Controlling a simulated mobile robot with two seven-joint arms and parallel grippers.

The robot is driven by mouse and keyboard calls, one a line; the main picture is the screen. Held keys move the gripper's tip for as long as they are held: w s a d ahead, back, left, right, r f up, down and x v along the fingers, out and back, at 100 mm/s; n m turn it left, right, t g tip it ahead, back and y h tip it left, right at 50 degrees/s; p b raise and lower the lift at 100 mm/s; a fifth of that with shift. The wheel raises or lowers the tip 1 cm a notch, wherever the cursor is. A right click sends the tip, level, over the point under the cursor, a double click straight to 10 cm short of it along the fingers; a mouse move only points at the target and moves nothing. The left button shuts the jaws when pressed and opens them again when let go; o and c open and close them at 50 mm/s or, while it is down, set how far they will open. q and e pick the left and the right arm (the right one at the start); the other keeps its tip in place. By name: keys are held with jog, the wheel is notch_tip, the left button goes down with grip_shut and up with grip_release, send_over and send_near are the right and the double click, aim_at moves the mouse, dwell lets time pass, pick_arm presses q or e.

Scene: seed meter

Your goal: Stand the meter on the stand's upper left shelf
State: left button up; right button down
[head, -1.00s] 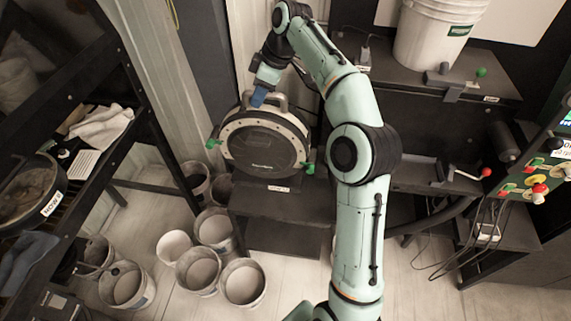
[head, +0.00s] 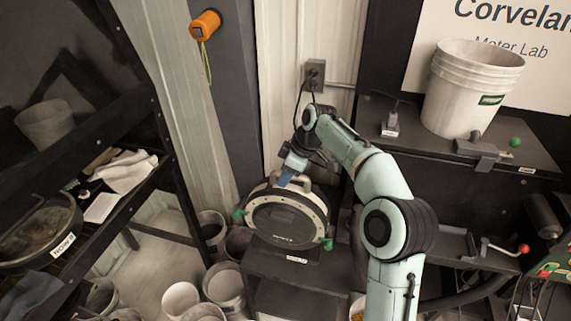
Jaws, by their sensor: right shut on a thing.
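The meter (head: 285,222) is a round dark disc with a pale rim, a top handle and green knobs at its sides. It stands upright on the stand's upper left shelf (head: 290,260), with a small white label on the shelf's front edge. My right gripper (head: 287,180) is at the top of the meter, shut on its handle; the blue fingers partly hide the handle. Whether the meter's underside rests fully on the shelf is hard to tell. My left gripper is not in view.
A white bucket (head: 470,90) stands on the higher right shelf, beside a clamp with a green knob (head: 515,142). A lever with a red knob (head: 523,248) is lower right. Several buckets (head: 224,284) stand on the floor at lower left. A dark rack (head: 150,130) fills the left side.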

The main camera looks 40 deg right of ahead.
aim_at(302, 176)
jog(key=f, duration=0.3)
jog(key=f+b, duration=0.1)
jog(key=f, duration=0.1)
jog(key=shift+w+a, duration=0.1)
jog(key=shift+w, duration=0.15)
jog(key=shift+f, duration=2.45)
jog(key=c, duration=1.3)
grip_release()
jog(key=shift+s+f, duration=0.15)
jog(key=shift+f, duration=0.15)
jog(key=o, duration=0.4)
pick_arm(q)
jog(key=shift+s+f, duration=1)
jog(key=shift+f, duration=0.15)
pick_arm(e)
jog(key=v, duration=1.2)
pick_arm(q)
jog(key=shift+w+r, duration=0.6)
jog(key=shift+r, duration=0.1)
pick_arm(e)
jog(key=shift+s, duration=0.1)
